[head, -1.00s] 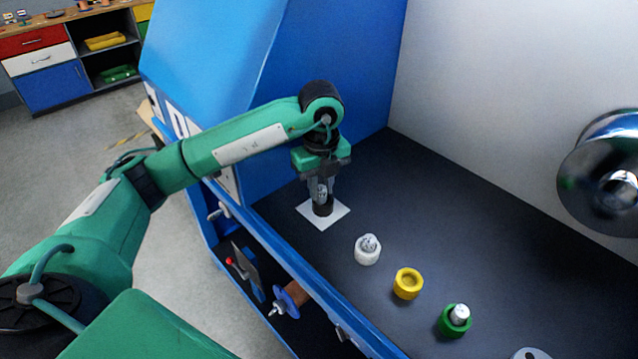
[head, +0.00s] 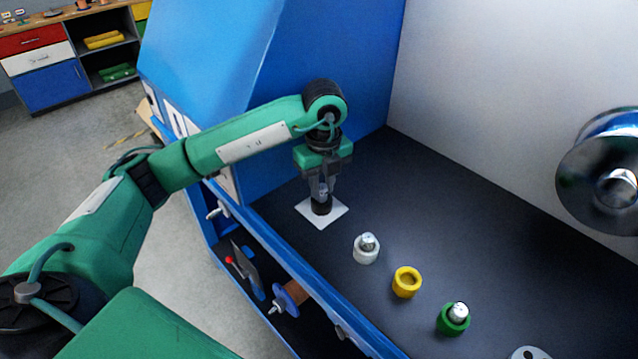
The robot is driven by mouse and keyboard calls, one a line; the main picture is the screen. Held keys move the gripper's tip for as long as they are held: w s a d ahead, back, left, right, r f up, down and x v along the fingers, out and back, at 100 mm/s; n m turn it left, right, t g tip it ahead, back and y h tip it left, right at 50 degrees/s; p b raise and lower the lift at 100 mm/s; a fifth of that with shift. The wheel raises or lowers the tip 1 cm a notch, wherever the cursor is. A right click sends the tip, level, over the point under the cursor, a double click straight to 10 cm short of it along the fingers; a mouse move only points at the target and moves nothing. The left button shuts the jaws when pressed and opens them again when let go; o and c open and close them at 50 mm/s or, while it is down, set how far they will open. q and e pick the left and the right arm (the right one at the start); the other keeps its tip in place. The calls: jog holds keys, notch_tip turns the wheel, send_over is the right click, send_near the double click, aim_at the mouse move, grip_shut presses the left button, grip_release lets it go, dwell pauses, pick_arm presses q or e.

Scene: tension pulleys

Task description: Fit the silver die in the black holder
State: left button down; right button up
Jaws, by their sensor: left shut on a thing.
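The black holder (head: 321,206) stands on a white square pad (head: 335,218) at the back left of the dark work surface. My left gripper (head: 322,190) points straight down over it, shut on the silver die (head: 322,189). The die shows as a small light piece between the fingers, right at the top of the holder. The fingers partly hide it, so I cannot tell how deep it sits in the holder. My right gripper is out of view.
A white holder (head: 365,255) with a silver piece in it, a yellow holder (head: 406,287) that looks empty and a green holder (head: 451,325) with a silver piece stand in a row toward the front right. A blue wall rises behind my gripper. A large metal pulley (head: 600,180) is at right.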

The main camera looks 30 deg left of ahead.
pick_arm(q)
jog(key=shift+w+d+r, duration=0.1)
jog(key=shift+d+r, duration=0.05)
dwell(0.3)
jog(key=shift+s+a+f+b, duration=0.2)
jog(key=shift+f+b, duration=0.05)
jog(key=shift+f, duration=0.15)
jog(key=shift+s+a+f+b, duration=0.15)
jog(key=shift+f+b, duration=0.05)
jog(key=shift+f, duration=0.2)
jog(key=shift+d, duration=0.1)
jog(key=shift+w+d+r+p, duration=0.15)
jog(key=shift+w+p, duration=0.05)
jog(key=shift+p, duration=0.1)
jog(key=shift+w+d+r, duration=0.1)
jog(key=shift+r, duration=0.3)
dwell(0.4)
jog(key=shift+f, duration=0.2)
